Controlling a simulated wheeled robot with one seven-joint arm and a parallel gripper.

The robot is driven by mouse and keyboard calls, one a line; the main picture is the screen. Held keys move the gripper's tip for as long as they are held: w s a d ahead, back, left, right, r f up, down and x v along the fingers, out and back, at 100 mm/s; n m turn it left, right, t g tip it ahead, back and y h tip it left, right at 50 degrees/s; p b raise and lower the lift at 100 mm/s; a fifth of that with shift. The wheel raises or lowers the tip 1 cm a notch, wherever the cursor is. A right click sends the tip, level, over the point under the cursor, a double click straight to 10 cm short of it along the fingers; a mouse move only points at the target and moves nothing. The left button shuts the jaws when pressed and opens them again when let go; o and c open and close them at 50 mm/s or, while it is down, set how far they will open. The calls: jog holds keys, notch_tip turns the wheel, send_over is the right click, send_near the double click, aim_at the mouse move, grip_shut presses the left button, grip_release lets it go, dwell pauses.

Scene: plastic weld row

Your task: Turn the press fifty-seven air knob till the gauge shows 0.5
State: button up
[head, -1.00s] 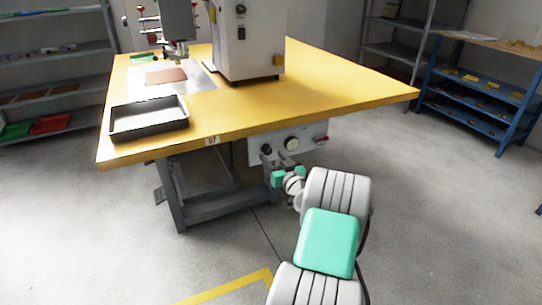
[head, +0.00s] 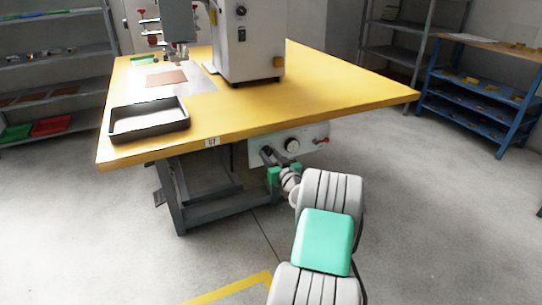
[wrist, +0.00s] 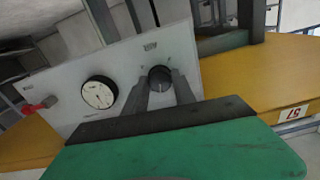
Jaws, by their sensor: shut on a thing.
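The black air knob (wrist: 160,78) sits on a grey panel under the table. In the wrist view the two fingers of my gripper (wrist: 165,90) are closed around it. The round gauge (wrist: 99,93) with a white face and black rim is beside the knob; its needle is too small to read surely. In the head view the gauge (head: 292,146) shows on the panel (head: 312,137) below the table edge, and my gripper (head: 271,158) reaches the panel left of it, mostly hiding the knob. A "57" label (head: 212,142) marks the table edge.
The yellow table (head: 330,100) overhangs the panel and carries the press (head: 250,45) and a dark tray (head: 150,122). A table leg (head: 175,195) stands left of my arm. The floor on the right is open.

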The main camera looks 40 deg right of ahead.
grip_shut()
jog(key=shift+f+b, duration=0.1)
jog(key=shift+b, duration=0.25)
jog(key=shift+f+b, duration=0.1)
jog(key=shift+b, duration=0.4)
jog(key=shift+n, duration=0.4)
jog(key=shift+r, duration=0.2)
jog(key=o, duration=1)
grip_release()
